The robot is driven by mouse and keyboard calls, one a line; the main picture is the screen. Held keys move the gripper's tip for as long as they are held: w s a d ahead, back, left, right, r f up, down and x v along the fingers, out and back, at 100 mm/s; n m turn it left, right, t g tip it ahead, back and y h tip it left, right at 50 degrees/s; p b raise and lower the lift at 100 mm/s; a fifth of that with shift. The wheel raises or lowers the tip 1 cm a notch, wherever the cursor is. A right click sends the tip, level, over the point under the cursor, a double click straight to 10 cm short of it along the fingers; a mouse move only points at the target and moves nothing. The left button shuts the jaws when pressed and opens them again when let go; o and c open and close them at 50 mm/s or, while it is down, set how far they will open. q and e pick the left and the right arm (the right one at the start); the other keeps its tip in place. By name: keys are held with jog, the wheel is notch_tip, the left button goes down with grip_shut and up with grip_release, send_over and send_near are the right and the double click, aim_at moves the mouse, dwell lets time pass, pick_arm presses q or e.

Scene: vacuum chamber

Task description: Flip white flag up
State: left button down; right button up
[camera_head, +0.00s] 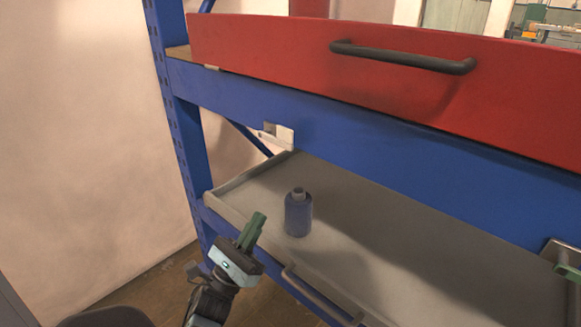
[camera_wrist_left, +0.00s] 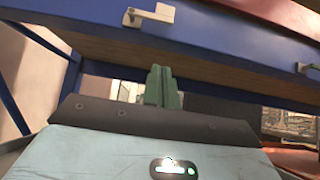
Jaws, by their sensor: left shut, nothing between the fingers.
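The white flag (camera_head: 283,136) is a small light-coloured latch on the blue beam, near its left end below the red drawer front. It also shows in the left wrist view (camera_wrist_left: 152,14), at the top, sticking out sideways from its bracket. My left gripper (camera_head: 257,220) has green fingers pressed together with nothing between them. It is in front of and below the flag, apart from it, by the tray's front edge. Its fingers also show in the left wrist view (camera_wrist_left: 161,75). A green piece at the right edge looks like my right gripper (camera_head: 568,271), mostly cut off.
A blue bottle (camera_head: 298,214) stands on the grey pull-out tray (camera_head: 385,235), close to my left gripper. The red drawer (camera_head: 290,45) with a black handle (camera_head: 400,57) is above the beam.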

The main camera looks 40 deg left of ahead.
aim_at(278, 132)
pick_arm(q)
jog(key=shift+s, duration=0.1)
pick_arm(e)
jog(key=shift+s, duration=0.2)
pick_arm(q)
jog(key=shift+r, duration=0.1)
pick_arm(e)
jog(key=shift+s, duration=0.1)
